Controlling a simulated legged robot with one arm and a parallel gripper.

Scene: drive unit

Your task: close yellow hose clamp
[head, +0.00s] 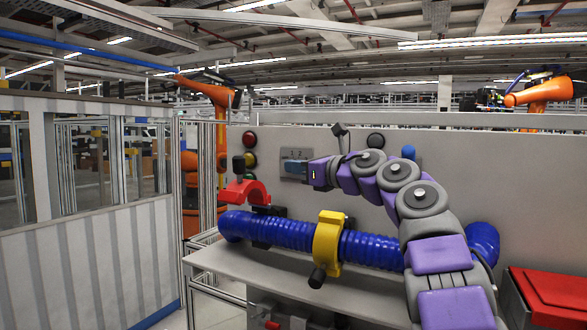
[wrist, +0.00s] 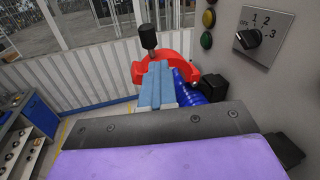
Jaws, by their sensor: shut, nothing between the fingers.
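The yellow hose clamp (head: 328,245) sits around the middle of the blue corrugated hose (head: 280,233) in the head view. Its band lies over the hose's top and front, and its black knob (head: 317,277) hangs low at the front. I cannot tell whether it is latched. My gripper (head: 288,167) is up and to the left of the yellow clamp, well apart from it, pointing left. Its blue fingers (wrist: 155,82) are together and empty in the wrist view. The yellow clamp does not show in the wrist view.
A red clamp (head: 243,192) stands raised at the hose's left end, its black knob up; it also shows beyond my fingers in the wrist view (wrist: 182,68). A grey wall with buttons and a dial (wrist: 255,37) stands behind. A red box (head: 555,290) is at right.

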